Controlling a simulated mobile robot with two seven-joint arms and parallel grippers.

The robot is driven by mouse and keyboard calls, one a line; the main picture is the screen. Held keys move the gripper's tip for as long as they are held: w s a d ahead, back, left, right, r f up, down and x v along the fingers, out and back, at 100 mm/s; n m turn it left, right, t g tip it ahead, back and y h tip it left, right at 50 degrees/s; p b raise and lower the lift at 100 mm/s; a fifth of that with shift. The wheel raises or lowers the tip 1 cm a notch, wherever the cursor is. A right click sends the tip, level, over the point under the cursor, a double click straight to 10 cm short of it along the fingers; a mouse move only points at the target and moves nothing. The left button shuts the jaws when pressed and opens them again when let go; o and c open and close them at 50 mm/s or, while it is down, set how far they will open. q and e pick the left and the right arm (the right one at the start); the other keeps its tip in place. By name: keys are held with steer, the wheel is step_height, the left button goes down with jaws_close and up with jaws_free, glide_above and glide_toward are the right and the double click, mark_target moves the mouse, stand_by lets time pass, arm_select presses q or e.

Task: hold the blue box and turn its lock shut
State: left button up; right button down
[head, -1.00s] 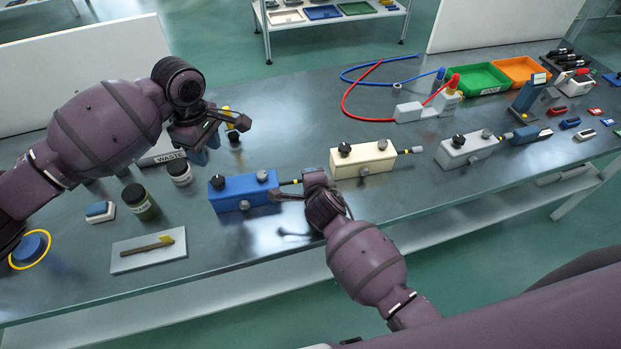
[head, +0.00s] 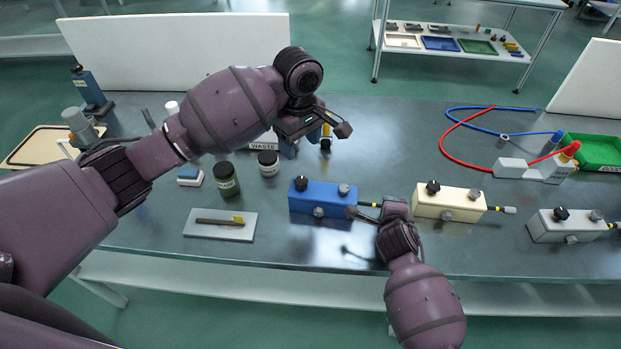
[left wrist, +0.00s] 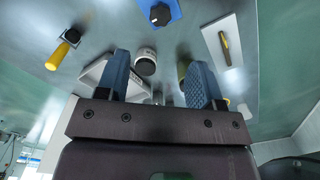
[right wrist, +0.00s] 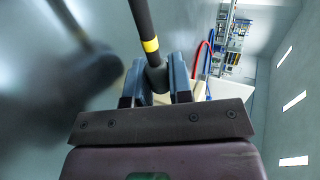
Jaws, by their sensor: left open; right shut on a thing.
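The blue box (head: 325,199) stands on the bench, with a black knob (head: 301,183) and a grey knob (head: 344,189) on top and a round grey part (head: 319,211) on its front. A black rod with a yellow band (right wrist: 146,35) sticks out of its right side. My right gripper (right wrist: 160,75) is shut on the end of this rod. My left gripper (head: 290,147) is open and empty above the bench, behind the box. In the left wrist view the box's blue top (left wrist: 172,8) and black knob (left wrist: 160,14) show at the upper edge.
A white box (head: 450,203) and a grey box (head: 566,226) stand to the right. Two jars (head: 226,181) (head: 268,164), a WASTE tray (left wrist: 98,72) and a yellow-handled tool (left wrist: 57,55) are near my left gripper. A pale plate (head: 202,231) lies front left.

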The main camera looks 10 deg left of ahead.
mark_target(301, 181)
arm_select(q)
step_height(301, 181, down, 12)
steer(key=shift+r, duration=0.1)
stand_by(0.5)
steer(key=c, duration=0.9)
